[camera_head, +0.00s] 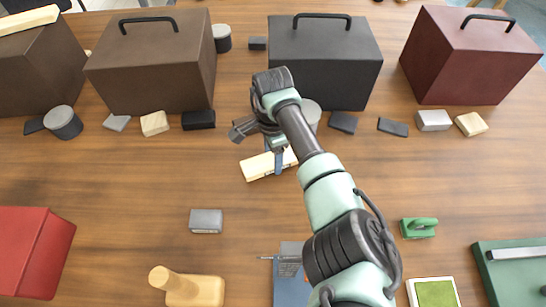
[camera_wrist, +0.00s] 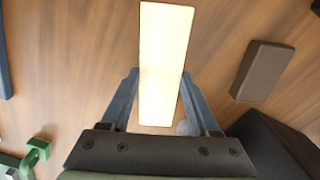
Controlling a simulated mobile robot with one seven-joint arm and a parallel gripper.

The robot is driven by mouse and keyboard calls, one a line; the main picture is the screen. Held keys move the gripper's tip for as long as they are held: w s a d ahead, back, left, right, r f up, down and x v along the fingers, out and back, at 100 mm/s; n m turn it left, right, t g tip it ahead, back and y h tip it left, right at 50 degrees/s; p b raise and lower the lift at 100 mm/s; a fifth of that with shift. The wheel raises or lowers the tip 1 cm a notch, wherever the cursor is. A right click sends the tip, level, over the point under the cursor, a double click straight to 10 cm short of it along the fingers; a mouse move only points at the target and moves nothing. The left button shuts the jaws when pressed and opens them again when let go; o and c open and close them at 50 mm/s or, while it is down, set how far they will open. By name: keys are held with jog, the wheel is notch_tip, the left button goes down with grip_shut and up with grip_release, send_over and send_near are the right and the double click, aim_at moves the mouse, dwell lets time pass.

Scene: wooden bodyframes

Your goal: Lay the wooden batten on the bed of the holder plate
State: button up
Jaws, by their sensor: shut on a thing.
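The pale wooden batten (camera_head: 258,168) is between the fingers of my gripper (camera_head: 276,160), near the middle of the table. The wrist view shows the batten (camera_wrist: 165,45) lengthwise between the two blue fingers of my gripper (camera_wrist: 160,85), which is shut on it. I cannot tell whether the batten touches the table. My arm covers part of its right end in the head view. No holder plate is clearly identifiable; a blue plate (camera_head: 289,288) at the bottom centre, partly behind my arm, and a green plate with a metal bar (camera_head: 515,270) at the right could be it.
Dark brown (camera_head: 150,70), black (camera_head: 325,65) and maroon (camera_head: 465,60) boxes line the back, with several small blocks before them. A red box (camera_head: 32,250) stands left.

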jog(key=shift+f, duration=0.8)
jog(key=shift+f, duration=0.2)
jog(key=o, duration=1.5)
jog(key=shift+c, duration=0.2)
jog(key=shift+r, duration=0.2)
